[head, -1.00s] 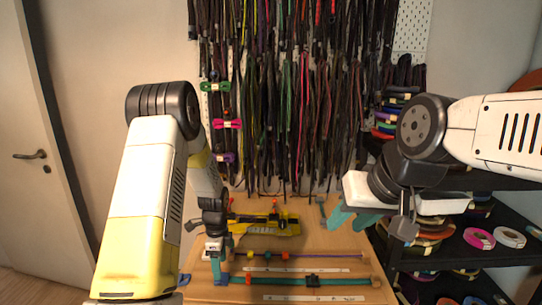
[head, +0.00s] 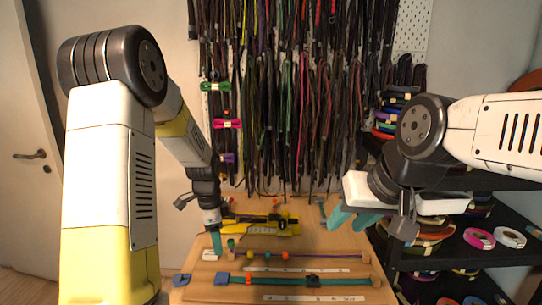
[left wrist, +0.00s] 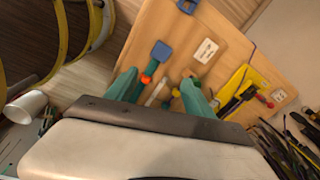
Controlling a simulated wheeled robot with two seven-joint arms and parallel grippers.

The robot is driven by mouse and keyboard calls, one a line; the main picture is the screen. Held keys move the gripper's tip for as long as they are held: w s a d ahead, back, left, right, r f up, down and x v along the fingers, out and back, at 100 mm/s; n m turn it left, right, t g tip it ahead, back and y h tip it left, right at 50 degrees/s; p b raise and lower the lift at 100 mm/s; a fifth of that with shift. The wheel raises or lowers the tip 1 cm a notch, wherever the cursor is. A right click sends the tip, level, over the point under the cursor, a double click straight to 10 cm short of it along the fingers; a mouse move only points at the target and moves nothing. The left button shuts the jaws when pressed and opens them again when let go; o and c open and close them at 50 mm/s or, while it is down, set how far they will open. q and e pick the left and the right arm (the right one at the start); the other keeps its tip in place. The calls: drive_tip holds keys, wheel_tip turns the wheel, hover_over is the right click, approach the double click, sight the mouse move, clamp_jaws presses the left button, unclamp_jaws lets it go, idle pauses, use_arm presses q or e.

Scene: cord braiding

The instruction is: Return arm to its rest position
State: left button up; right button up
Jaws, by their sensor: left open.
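My left gripper (head: 216,243) hangs over the left part of the wooden table, its teal fingers pointing down. In the left wrist view its two fingers (left wrist: 160,88) are spread apart with nothing between them. My right gripper (head: 346,226) is held above the right side of the table, its teal fingers apart and empty.
A yellow tool (head: 265,226) lies at the back of the table (head: 325,240). Many cords (head: 290,100) hang on the wall behind. A black shelf (head: 450,262) with coils stands right. A white cup (left wrist: 25,106) shows in the left wrist view.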

use_arm(q)
drive_tip(key=s+r+n+t+h, duration=0.15)
drive_tip(key=s+r+n, duration=0.6)
drive_tip(key=r, duration=0.75)
drive_tip(key=s+d+r+n+t, duration=0.1)
drive_tip(key=s+r+n, duration=0.2)
drive_tip(key=s, duration=0.4)
drive_tip(key=s+d+r+n+t, duration=0.1)
drive_tip(key=s+r+n+t, duration=0.1)
drive_tip(key=s, duration=0.6)
drive_tip(key=shift+r+n, duration=0.85)
drive_tip(key=shift+r, duration=0.1)
